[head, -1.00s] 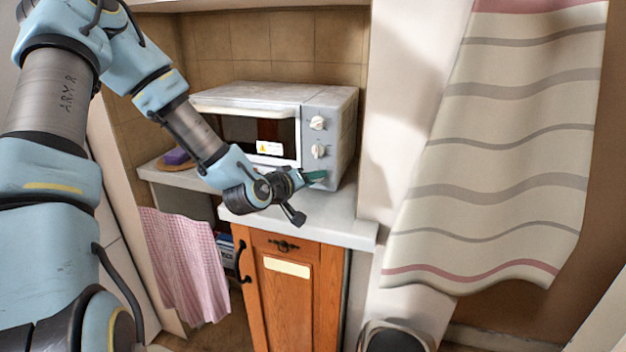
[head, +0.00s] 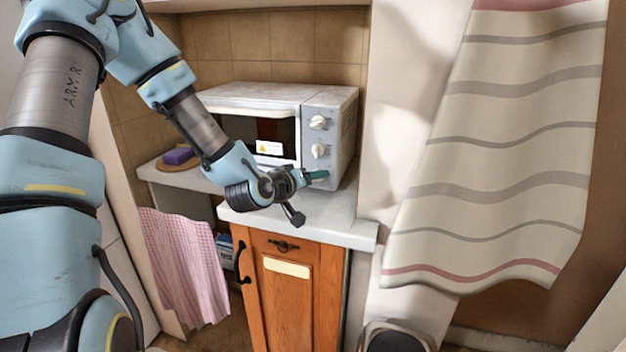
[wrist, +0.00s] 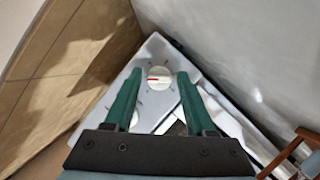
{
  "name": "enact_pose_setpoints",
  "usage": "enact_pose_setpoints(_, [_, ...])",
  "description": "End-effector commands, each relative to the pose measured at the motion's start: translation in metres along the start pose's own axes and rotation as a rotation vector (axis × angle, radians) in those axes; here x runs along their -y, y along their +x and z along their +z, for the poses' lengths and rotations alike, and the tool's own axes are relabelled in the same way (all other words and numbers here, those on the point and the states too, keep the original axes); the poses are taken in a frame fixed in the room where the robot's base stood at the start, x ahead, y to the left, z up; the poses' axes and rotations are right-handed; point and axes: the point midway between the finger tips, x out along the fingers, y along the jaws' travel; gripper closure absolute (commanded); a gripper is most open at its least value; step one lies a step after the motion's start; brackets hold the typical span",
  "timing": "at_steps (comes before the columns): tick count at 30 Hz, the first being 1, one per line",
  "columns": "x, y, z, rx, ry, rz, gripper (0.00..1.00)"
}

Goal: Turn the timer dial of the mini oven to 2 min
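The white mini oven (head: 255,97) stands on the counter. Its grey front panel (head: 310,132) carries an upper dial (head: 318,122) and a lower dial (head: 318,150) in the head view. My gripper (head: 322,174) is at the panel's bottom, just below the lower dial. In the wrist view, my gripper (wrist: 160,73) is open, its green fingers spread with a white round dial (wrist: 159,77) showing between their tips. That dial has a red mark at its left side. A second dial (wrist: 136,112) is partly hidden by the left finger. The dial labels are too small to read.
The white counter (head: 340,230) runs under the oven, above a wooden cabinet (head: 290,290). A wall (head: 390,150) is close right of the oven, and a striped curtain (head: 495,150) hangs further right. A purple item (head: 178,156) lies on a wooden board at left.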

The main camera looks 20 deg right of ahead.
Motion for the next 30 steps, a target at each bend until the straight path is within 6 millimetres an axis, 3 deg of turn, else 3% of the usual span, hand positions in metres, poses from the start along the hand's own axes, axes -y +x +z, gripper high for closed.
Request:
enact_pose_setpoints(4, [0.000,0.000,0.000,-0.001,0.000,0.000,0.29])
enact_pose_setpoints(14, [0.000,-0.006,0.000,-0.002,0.001,0.000,0.29])
enact_pose_setpoints(30, [-0.002,-0.084,-0.004,-0.001,-0.003,0.000,0.29])
